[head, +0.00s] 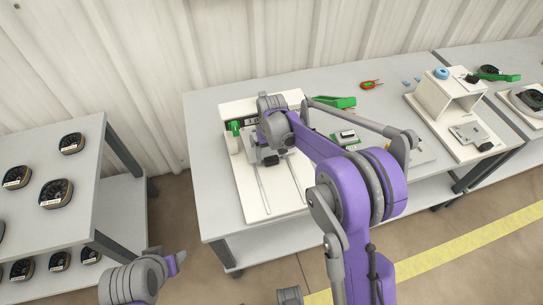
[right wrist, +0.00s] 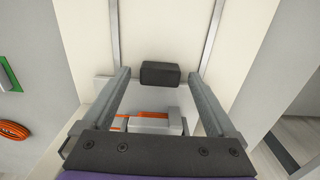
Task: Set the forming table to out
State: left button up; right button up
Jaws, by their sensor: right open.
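The white forming fixture (head: 256,200) lies on the grey workbench, with two thin metal rails running toward its front edge. In the right wrist view, a black block (right wrist: 160,74) sits at the edge of a pale plate (right wrist: 147,96), which appears to be the forming table, near the rails. My right gripper (right wrist: 160,80) is open, with one finger on each side of the block and a gap to each. In the head view, my right arm hides much of the fixture's back. My left arm (head: 135,281) shows at the bottom left; its fingers cannot be made out.
A white stand (head: 447,95) is farther right.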

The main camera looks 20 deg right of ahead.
jog(key=shift+f, duration=0.1)
grip_shut()
dwell(0.5)
